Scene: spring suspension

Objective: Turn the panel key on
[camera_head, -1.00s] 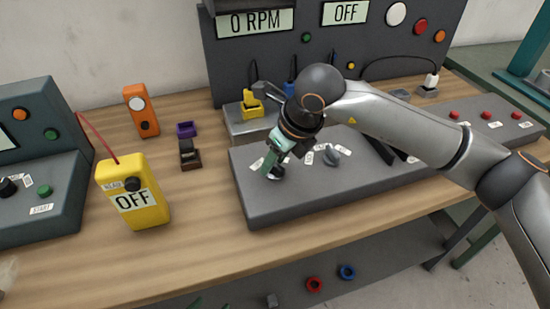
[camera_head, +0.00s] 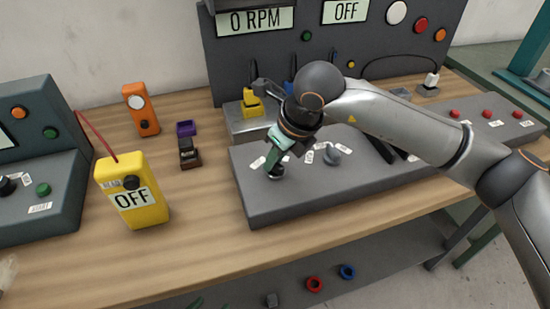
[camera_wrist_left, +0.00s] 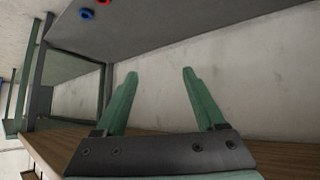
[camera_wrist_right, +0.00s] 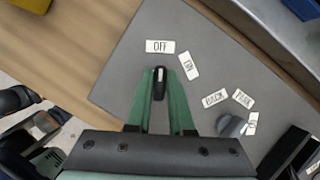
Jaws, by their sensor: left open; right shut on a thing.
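The panel key (camera_wrist_right: 159,84) is a small black knob with a white line on the grey sloped panel (camera_head: 300,205). In the right wrist view its white line points at the OFF label (camera_wrist_right: 160,46). The ON label (camera_wrist_right: 189,66) is up and to the right of the key. My right gripper (camera_head: 272,167) is shut on the key, with its green fingers (camera_wrist_right: 160,98) on either side of it. My left gripper (camera_wrist_left: 156,88) is open and empty in the left wrist view, near the table edge and lower shelf.
A grey knob (camera_head: 332,156) with BACK (camera_wrist_right: 214,97) and PARK (camera_wrist_right: 243,98) labels is beside the key. The back display (camera_head: 255,21) reads 0 RPM, and another (camera_head: 345,12) reads OFF.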

